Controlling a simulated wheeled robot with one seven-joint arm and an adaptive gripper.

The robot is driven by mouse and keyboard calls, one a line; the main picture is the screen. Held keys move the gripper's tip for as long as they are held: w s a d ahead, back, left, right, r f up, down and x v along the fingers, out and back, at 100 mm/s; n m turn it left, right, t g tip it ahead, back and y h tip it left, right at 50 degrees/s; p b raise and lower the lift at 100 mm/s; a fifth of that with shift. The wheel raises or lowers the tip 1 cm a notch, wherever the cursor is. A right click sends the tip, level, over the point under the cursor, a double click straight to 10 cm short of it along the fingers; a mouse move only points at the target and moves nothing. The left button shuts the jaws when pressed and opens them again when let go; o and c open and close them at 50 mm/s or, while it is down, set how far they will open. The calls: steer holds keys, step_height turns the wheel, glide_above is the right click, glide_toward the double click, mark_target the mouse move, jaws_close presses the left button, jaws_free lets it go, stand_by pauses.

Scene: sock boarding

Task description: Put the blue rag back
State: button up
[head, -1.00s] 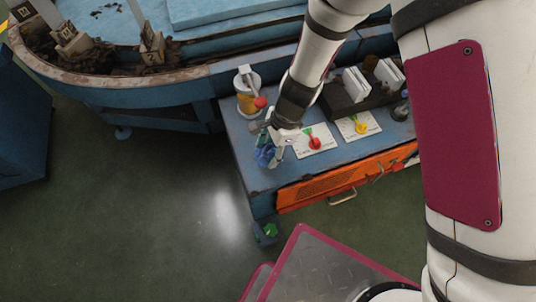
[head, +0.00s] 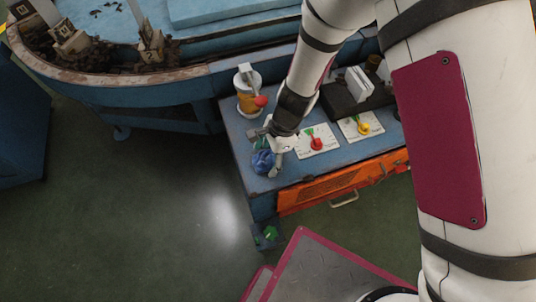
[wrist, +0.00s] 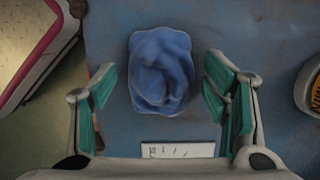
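The blue rag (head: 263,162) lies crumpled on the left front corner of the blue bench top (head: 255,181). My gripper (head: 269,145) is just above and behind it in the head view. In the wrist view the rag (wrist: 161,70) shows whole on the bench surface, between the two green-padded fingers of my gripper (wrist: 161,80). The fingers are spread wide, with a gap on each side of the rag, and hold nothing. In the head view my gripper partly hides the area behind the rag.
White cards with a red item (head: 316,143) and a yellow item (head: 362,128) lie right of my gripper. A jar with a red-tipped tool (head: 248,92) stands behind. A dark tray with white blocks (head: 357,84) is at back right. An orange drawer (head: 340,185) is below.

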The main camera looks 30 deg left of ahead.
steer(key=shift+r, duration=0.1)
steer(key=p+v, duration=0.4)
steer(key=v, duration=0.8)
steer(key=d+r+n+t+y, duration=0.1)
steer(key=d+r+n, duration=0.1)
steer(key=d+r, duration=0.8)
steer(key=d+r+n, duration=0.3)
steer(key=d+r, duration=0.5)
steer(key=r, duration=0.5)
steer(key=s+d+r+n+t+h, duration=0.1)
steer(key=s+d+r, duration=0.2)
steer(key=s+d, duration=0.5)
steer(key=s+d+r+n+t+h, duration=0.1)
steer(key=s+d+r+n+h, duration=0.1)
steer(key=s+d, duration=0.7)
steer(key=shift+s+d+r, duration=0.2)
steer(key=shift+d+r, duration=0.25)
steer(key=shift+r, duration=0.3)
